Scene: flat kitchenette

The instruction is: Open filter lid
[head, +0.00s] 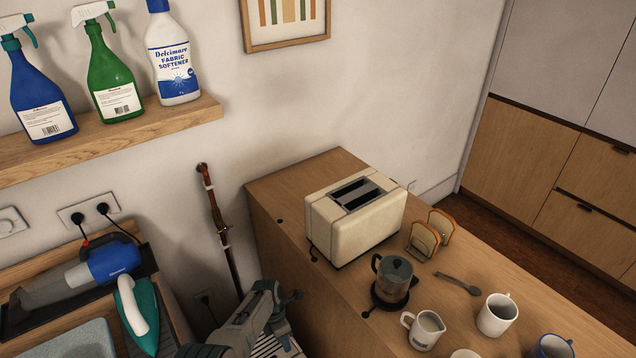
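I cannot make out a filter or a filter lid in the head view. A glass coffee pot with a dark handle and lid (394,278) stands upright on a dark round base on the wooden counter. My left gripper (288,297) is at the bottom middle, left of the pot and apart from it, beside the counter's left side. I see it from behind and above, small and partly hidden by its own links, so its opening is unclear. Nothing held shows. My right gripper is out of view.
A cream toaster (352,220), toast rack (428,236), spoon (458,284), milk jug (422,329) and white mug (496,315) crowd the counter (290,196). A shelf (110,140) with bottles is upper left. A handheld vacuum (85,275) and iron (136,318) lie lower left.

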